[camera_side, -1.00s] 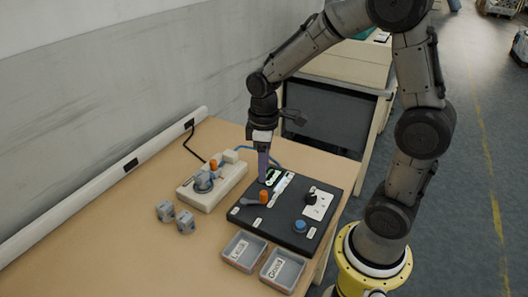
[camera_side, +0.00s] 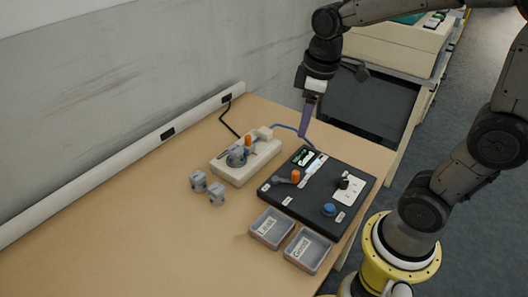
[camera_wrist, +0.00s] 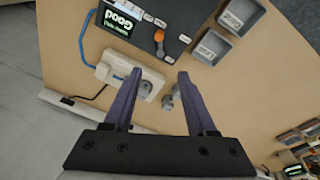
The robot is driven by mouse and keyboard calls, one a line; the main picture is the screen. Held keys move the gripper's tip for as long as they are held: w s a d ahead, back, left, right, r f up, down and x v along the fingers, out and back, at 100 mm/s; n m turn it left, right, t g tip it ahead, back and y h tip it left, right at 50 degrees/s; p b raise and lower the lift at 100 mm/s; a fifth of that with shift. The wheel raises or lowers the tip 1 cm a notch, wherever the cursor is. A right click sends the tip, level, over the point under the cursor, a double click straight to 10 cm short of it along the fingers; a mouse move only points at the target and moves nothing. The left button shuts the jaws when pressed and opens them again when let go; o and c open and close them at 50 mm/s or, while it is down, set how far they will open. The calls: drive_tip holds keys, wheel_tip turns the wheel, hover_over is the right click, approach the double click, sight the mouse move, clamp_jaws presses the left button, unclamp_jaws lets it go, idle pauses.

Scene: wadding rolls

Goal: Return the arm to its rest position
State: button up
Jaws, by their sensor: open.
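My gripper (camera_side: 304,134) hangs over the table beyond the back edge of the black test board (camera_side: 330,210), fingers pointing down. In the wrist view my gripper (camera_wrist: 159,73) has its two purple fingers well apart, with nothing between them. The board carries an orange-ended lever (camera_side: 295,176), a blue button (camera_side: 329,209), a black knob and a small screen (camera_side: 303,157). The fingers look clear of the board.
A cream block (camera_side: 228,169) with a grey fitting stands left of the board. Two grey trays, labelled Leak (camera_side: 270,228) and Good (camera_side: 307,249), sit at the front. A wall rail (camera_side: 150,141) runs behind; cables lie near it.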

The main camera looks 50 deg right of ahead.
drive_tip(key=s+a+r+m+t, duration=0.1)
drive_tip(key=s+m+t, duration=0.1)
drive_tip(key=s, duration=0.4)
drive_tip(key=s+a+r+m+t, duration=0.1)
drive_tip(key=s+m, duration=0.1)
drive_tip(key=s, duration=0.4)
drive_tip(key=shift+s+a+r+m+t, duration=0.3)
drive_tip(key=shift+a+m+t, duration=0.1)
